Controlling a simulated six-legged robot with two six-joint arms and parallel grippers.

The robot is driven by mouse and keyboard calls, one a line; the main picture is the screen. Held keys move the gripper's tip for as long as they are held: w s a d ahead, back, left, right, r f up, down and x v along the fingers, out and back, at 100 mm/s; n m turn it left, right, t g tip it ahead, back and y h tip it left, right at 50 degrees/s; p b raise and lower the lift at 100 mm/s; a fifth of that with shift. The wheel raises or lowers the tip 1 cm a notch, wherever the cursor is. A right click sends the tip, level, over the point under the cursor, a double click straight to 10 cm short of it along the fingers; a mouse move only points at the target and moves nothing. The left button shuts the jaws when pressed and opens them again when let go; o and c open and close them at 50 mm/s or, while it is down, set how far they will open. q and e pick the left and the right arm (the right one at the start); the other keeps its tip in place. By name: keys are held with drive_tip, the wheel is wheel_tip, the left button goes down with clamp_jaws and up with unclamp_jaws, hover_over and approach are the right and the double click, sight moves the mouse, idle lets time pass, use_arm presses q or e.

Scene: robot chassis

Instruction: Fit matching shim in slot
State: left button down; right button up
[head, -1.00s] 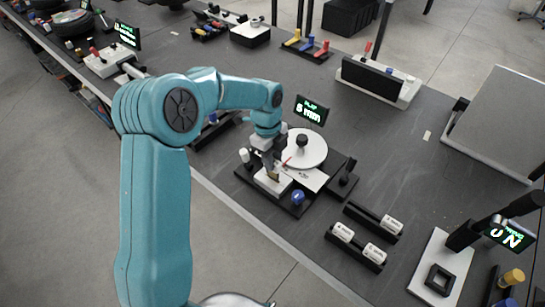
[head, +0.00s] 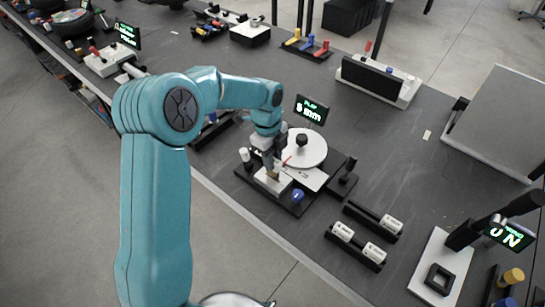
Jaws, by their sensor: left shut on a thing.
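My left gripper (head: 271,172) points down at the white slot block (head: 268,186) on the black base (head: 297,208) and is shut on a small yellowish piece, seemingly the shim (head: 273,177). The shim's lower end is at the top of the block; I cannot tell how deep it sits in the slot. A white round dial (head: 311,150) with a black knob stands just behind. The display (head: 311,109) above it reads PLAY and 8 mm. White labelled cylinders lie in two black holders, the near one (head: 358,257) and the far one (head: 372,222). My right gripper does not show.
A blue knob (head: 297,196) and a white peg (head: 245,155) stand close to the gripper on the same base.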

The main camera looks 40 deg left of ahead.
use_arm(q)
drive_tip(key=shift+f+b, duration=1.5)
drive_tip(key=shift+f, duration=0.6)
drive_tip(key=c, duration=0.8)
unclamp_jaws()
drive_tip(key=shift+c, duration=0.2)
drive_tip(key=shift+r, duration=0.1)
wheel_tip(320, 180, up, 16)
drive_tip(key=a, duration=0.2)
